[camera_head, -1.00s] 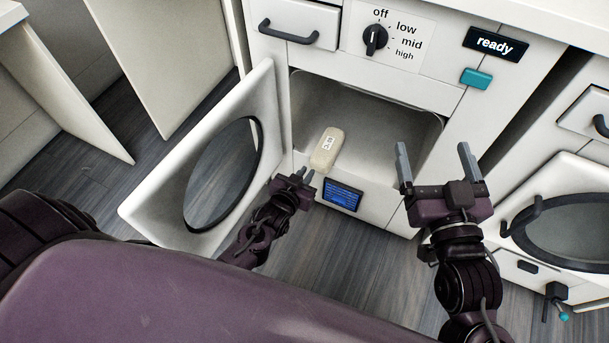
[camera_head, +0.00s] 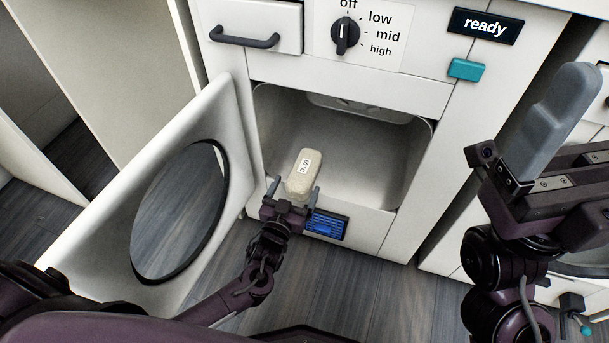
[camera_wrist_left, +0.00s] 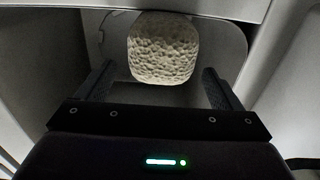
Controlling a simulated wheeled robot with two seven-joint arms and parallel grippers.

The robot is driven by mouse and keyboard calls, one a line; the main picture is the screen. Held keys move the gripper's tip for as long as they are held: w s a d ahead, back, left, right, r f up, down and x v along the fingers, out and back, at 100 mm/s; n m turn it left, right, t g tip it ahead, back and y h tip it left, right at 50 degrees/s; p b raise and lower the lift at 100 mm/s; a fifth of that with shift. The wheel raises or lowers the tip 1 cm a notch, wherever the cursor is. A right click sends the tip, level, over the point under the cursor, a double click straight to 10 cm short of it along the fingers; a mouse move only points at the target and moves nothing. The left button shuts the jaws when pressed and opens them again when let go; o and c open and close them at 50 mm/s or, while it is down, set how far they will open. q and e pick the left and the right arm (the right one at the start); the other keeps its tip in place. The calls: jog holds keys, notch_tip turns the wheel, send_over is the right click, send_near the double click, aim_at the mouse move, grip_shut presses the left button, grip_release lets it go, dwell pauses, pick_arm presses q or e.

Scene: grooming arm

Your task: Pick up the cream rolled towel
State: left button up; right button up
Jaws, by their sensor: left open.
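The cream rolled towel (camera_head: 304,168), with a small printed label, lies at the front of the open machine compartment (camera_head: 375,165). My left gripper (camera_head: 294,187) is open at the towel's near end, with a finger on each side. In the left wrist view the towel's textured end (camera_wrist_left: 163,48) sits ahead, between the spread fingers (camera_wrist_left: 158,80), with a gap on both sides. The gripper is not closed on it. My right gripper (camera_head: 550,125) is large at the right, away from the towel; its finger opening cannot be made out.
The open door (camera_head: 110,225) with its round window stands left of the compartment. A drawer handle (camera_head: 245,38), dial (camera_head: 345,35), "ready" display (camera_head: 486,26) and teal button (camera_head: 467,69) are above.

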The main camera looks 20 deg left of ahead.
aim_at(301, 173)
pick_arm(q)
jog(key=w+b, duration=0.2)
jog(key=w, duration=0.2)
jog(key=shift+f, duration=0.1)
jog(key=shift+w, duration=0.5)
jog(key=shift+r, duration=0.2)
jog(key=c, duration=1.2)
